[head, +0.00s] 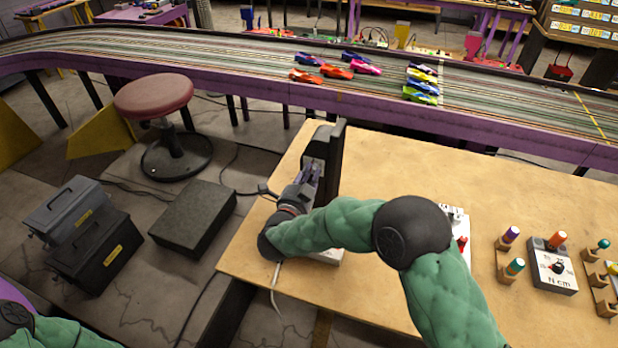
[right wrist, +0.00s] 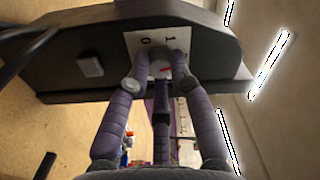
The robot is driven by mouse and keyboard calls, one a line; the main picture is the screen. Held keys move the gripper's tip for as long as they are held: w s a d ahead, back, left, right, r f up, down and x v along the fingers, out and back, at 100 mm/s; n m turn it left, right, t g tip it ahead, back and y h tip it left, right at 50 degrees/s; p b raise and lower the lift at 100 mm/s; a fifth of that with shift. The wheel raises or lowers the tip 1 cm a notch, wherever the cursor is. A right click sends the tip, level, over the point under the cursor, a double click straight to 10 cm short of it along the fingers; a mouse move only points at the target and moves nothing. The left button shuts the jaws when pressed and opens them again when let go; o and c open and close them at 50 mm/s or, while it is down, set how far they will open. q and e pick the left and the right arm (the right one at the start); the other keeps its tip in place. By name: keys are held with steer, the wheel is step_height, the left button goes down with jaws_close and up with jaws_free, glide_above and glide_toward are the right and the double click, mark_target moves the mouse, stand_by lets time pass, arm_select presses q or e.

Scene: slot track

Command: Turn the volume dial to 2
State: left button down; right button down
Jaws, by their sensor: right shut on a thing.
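The volume dial (right wrist: 159,68) is a small grey knob with a red mark on a white scale plate (right wrist: 133,43). The plate is on a black box (head: 334,150), also seen in the right wrist view (right wrist: 85,45), standing at the left of the wooden table. My left gripper is not in view.
The wooden table (head: 375,170) holds a torque tester (head: 552,268) and screwdrivers in wooden stands (head: 506,262) at the right. The slot track (head: 250,50) with several toy cars runs behind. A red stool (head: 153,95) and black cases (head: 95,250) stand left on the floor.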

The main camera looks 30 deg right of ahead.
steer(key=shift+m, duration=1.1)
steer(key=c, duration=1.1)
jaws_free()
steer(key=shift+d, duration=0.1)
steer(key=v, duration=1.2)
